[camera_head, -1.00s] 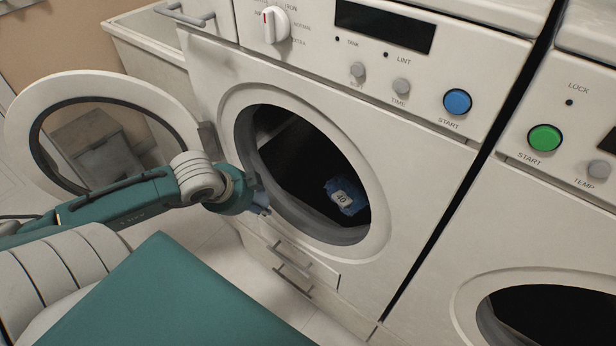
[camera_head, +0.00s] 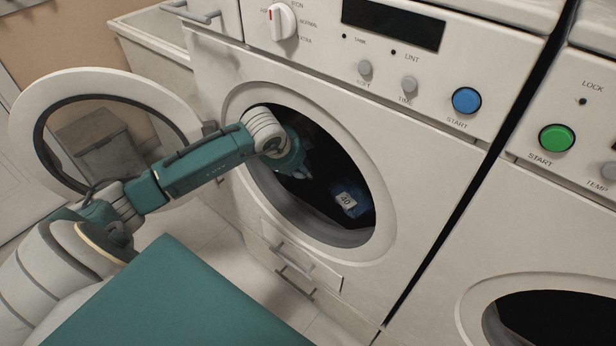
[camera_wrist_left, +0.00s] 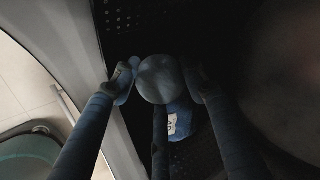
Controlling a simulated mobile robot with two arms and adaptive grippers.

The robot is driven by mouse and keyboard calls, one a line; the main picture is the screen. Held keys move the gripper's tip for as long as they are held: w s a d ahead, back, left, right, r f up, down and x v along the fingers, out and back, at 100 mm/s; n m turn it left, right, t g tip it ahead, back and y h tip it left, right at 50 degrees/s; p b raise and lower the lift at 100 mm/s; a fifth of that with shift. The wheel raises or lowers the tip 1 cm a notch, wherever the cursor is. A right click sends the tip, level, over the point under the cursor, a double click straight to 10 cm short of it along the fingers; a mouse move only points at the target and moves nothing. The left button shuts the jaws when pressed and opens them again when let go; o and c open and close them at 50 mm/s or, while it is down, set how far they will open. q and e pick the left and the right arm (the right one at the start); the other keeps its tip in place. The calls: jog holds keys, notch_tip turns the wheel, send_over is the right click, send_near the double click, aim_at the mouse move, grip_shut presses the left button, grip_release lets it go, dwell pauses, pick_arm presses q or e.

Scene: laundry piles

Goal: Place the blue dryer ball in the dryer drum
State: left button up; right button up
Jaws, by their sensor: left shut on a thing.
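The dryer drum (camera_head: 318,204) is a dark round opening in the white machine, with its door (camera_head: 68,175) swung open to the left. My left gripper (camera_head: 298,172) is inside the drum opening, and its fingertips are hard to make out in the head view. In the left wrist view the left gripper (camera_wrist_left: 160,82) is shut on a round ball (camera_wrist_left: 160,78), the dryer ball, which looks grey-blue in the dim light. A blue thing with a white tag marked 40 (camera_head: 348,199) lies inside the drum. It also shows below the ball in the left wrist view (camera_wrist_left: 178,122).
A second machine with a green start button (camera_head: 556,138) stands at the right. The perforated drum wall (camera_wrist_left: 132,18) is close to the gripper.

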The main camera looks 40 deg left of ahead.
pick_arm(q)
jog(key=x, duration=0.3)
jog(key=shift+d+f, duration=0.15)
jog(key=shift+d, duration=0.05)
jog(key=shift+w+f+b, duration=0.2)
jog(key=shift+f+b, duration=0.15)
jog(key=shift+f, duration=0.2)
jog(key=shift+x, duration=1)
jog(key=shift+w+r+g, duration=0.1)
jog(key=shift+r+g, duration=0.15)
jog(key=shift+g, duration=0.15)
jog(key=shift+w+d+f+g, duration=0.1)
jog(key=shift+w+g, duration=0.1)
jog(key=shift+g, duration=0.4)
jog(key=shift+w+d+g, duration=0.1)
jog(key=shift+w+g, duration=0.05)
jog(key=shift+g, duration=0.45)
jog(key=shift+s+f, duration=0.15)
jog(key=shift+f, duration=0.4)
jog(key=shift+a+f, duration=0.15)
jog(key=shift+f, duration=0.15)
pick_arm(e)
jog(key=r, duration=0.1)
jog(key=w+r, duration=0.1)
jog(key=r, duration=0.1)
jog(key=shift+w, duration=0.1)
pick_arm(q)
jog(key=shift+f, duration=0.1)
